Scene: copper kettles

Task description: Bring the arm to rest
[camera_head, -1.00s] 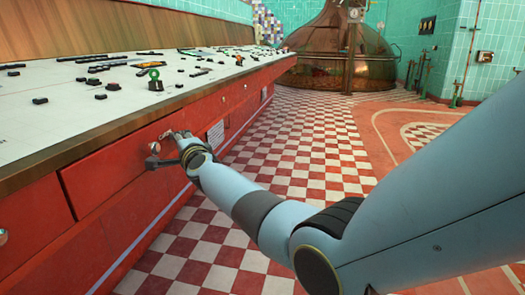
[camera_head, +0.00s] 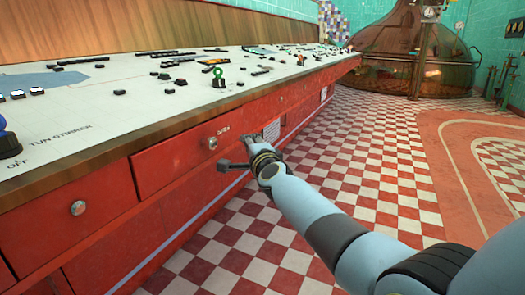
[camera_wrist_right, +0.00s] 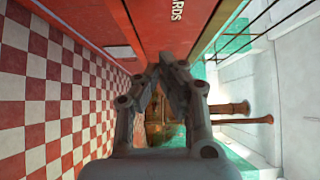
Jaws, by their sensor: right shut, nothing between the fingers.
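My right arm (camera_head: 320,215) reaches in from the lower right of the head view, along the front of the red console. My right gripper (camera_head: 246,140) is at its far end, small in this view, in front of the red drawer fronts. In the right wrist view the two grey fingers of this gripper (camera_wrist_right: 168,68) come together at their tips, with nothing held between them. Whether the fingers touch the console cannot be told. My left gripper is not in view.
The console (camera_head: 110,170) runs along the left with a white top, a blue knob (camera_head: 6,140) and drawer knobs (camera_head: 78,208). The checkered floor (camera_head: 350,150) to the right is clear. A copper kettle (camera_head: 375,60) stands at the back.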

